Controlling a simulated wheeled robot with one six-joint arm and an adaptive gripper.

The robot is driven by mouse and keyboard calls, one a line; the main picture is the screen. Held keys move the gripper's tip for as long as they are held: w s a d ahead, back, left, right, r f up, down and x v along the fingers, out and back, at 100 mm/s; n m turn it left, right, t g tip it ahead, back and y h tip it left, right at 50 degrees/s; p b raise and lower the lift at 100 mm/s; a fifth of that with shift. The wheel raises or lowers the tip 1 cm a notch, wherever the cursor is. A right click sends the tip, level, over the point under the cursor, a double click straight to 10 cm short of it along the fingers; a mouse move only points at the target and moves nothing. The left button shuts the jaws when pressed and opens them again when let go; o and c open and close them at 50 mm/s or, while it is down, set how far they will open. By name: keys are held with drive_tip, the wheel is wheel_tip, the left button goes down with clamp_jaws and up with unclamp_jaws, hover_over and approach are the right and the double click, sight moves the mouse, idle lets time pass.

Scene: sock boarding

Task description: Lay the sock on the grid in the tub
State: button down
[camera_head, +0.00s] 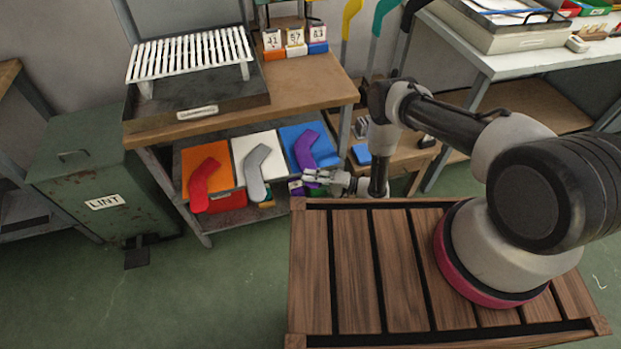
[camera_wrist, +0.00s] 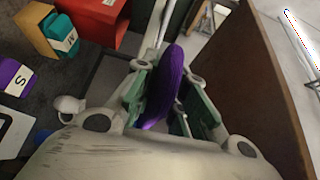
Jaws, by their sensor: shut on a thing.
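The purple sock (camera_head: 304,147) lies against the blue panel on the lower shelf of the wooden bench. My gripper (camera_head: 309,177) is at its lower end. In the wrist view, my gripper (camera_wrist: 160,85) is shut on the ribbed purple sock (camera_wrist: 166,84), which stands up between the two green-sided fingers. A red sock (camera_head: 203,184) lies on an orange panel and a grey sock (camera_head: 256,172) on a white panel, left of the purple one. The white slatted grid (camera_head: 190,56) sits above the dark tub (camera_head: 222,103) on the bench top.
Number blocks (camera_head: 295,39) stand right of the tub. The bench top (camera_head: 310,88) overhangs the shelf and my gripper. A green lint bin (camera_head: 100,180) stands left. The wrist view shows a red box (camera_wrist: 92,22), a teal M block (camera_wrist: 60,35) and a purple S block (camera_wrist: 14,77).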

drive_tip(key=shift+f, duration=0.15)
drive_tip(key=c, duration=1.5)
unclamp_jaws()
drive_tip(key=shift+o, duration=0.2)
drive_tip(key=shift+d, duration=0.15)
drive_tip(key=v, duration=0.7)
drive_tip(key=shift+s+d, duration=0.25)
drive_tip(key=shift+d, duration=0.05)
